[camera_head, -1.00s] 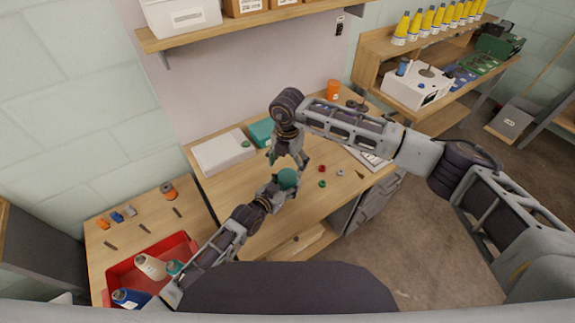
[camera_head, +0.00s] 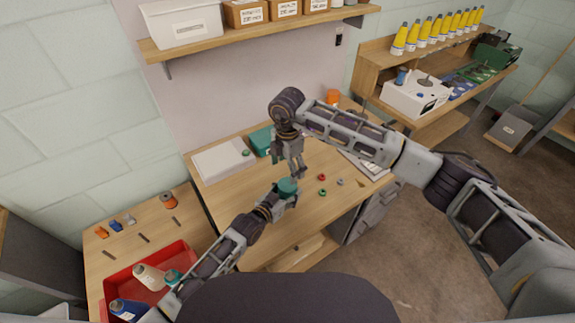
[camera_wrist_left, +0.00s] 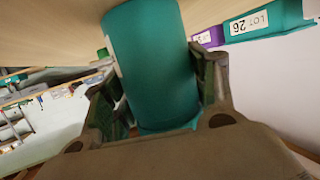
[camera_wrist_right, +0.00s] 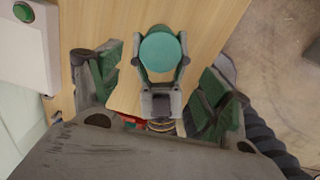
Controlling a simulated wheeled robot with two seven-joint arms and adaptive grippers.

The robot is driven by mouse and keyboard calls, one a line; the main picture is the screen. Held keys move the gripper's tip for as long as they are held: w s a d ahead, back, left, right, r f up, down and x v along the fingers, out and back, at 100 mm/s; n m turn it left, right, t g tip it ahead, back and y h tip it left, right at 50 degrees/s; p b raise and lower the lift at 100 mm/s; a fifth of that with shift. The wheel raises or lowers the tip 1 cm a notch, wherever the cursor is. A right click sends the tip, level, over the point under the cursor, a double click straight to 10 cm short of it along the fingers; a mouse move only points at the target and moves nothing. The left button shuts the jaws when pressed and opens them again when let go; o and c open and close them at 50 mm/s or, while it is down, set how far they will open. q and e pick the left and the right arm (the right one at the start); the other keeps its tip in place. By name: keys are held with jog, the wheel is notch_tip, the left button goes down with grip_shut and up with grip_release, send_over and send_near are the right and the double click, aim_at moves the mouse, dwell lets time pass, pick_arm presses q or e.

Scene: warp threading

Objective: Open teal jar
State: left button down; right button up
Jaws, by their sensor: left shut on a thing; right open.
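The teal jar (camera_head: 287,187) is held above the wooden table in my left gripper (camera_head: 282,198). In the left wrist view the jar's teal body (camera_wrist_left: 152,65) fills the space between the two fingers. My right gripper (camera_head: 294,170) is open and points down just above the jar. In the right wrist view the jar's round teal top (camera_wrist_right: 160,52) lies between the open fingers, apart from both. I cannot tell the seam between lid and body.
A white box with a green button (camera_head: 222,160) and a teal bin (camera_head: 262,140) stand behind. Small red and green pieces (camera_head: 322,178) lie right of the jar. A red tray (camera_head: 150,285) with bottles is at lower left. A shelf (camera_head: 260,30) hangs above.

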aim_at(288, 184)
jog(key=shift+r+m, duration=0.25)
jog(key=shift+m, duration=0.15)
jog(key=shift+f, duration=4)
jog(key=c, duration=1)
jog(key=shift+c, duration=0.2)
jog(key=shift+n, duration=0.3)
